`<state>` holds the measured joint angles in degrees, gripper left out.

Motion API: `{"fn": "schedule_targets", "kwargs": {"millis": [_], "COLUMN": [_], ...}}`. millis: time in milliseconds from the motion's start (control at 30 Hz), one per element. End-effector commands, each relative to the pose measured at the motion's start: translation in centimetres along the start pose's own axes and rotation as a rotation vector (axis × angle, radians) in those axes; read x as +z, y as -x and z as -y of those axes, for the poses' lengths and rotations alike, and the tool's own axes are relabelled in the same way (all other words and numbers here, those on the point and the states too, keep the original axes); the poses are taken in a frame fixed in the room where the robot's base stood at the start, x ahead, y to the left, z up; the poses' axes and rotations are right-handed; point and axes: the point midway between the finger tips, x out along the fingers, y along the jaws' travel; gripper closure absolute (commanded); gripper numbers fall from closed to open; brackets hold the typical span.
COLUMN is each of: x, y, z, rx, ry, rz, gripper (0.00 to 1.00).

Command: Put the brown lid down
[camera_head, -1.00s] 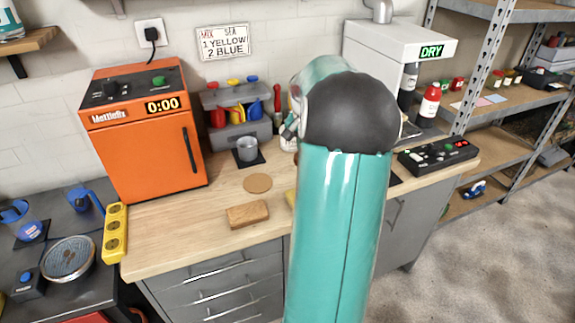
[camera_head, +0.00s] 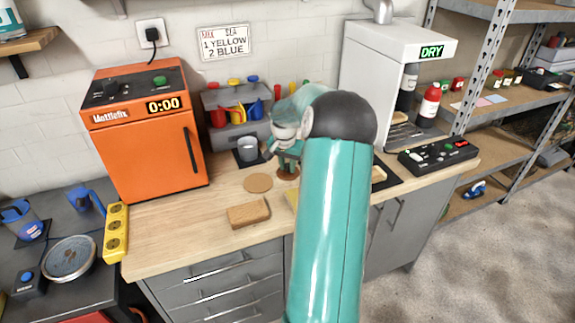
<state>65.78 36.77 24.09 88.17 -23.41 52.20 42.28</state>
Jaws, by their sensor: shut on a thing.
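My gripper (camera_head: 288,163) points down over the middle of the bench, partly hidden by my own teal arm. It is shut on the brown lid (camera_head: 288,174), a small dark brown piece showing just below the fingers. The lid is close to the wooden benchtop, just right of a round tan disc (camera_head: 258,183). I cannot tell whether the lid touches the bench.
A wooden block (camera_head: 248,213) lies in front of the disc. A grey cup (camera_head: 248,149) stands behind it on a dark pad. An orange oven (camera_head: 147,130) is at left, a white dryer (camera_head: 385,75) at right. Bare wood lies front left.

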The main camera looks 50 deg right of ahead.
Motion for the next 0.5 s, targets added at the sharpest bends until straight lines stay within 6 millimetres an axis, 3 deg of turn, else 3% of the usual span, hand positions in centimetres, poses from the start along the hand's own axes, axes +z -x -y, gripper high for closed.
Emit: {"fn": "schedule_targets", "kwargs": {"millis": [167,200,300,500], "x": [0.06,0.06,0.06,0.06], "y": [-0.25,-0.31,-0.28,-0.28], "z": [-0.01,-0.01,-0.02,-0.04], "rx": [0.0,0.0,0.0,0.0], "ry": [0.0,0.0,-0.001,-0.001], "rz": [0.001,0.001,0.001,0.001], "gripper": [1.0,0.76,0.57,0.56]}}
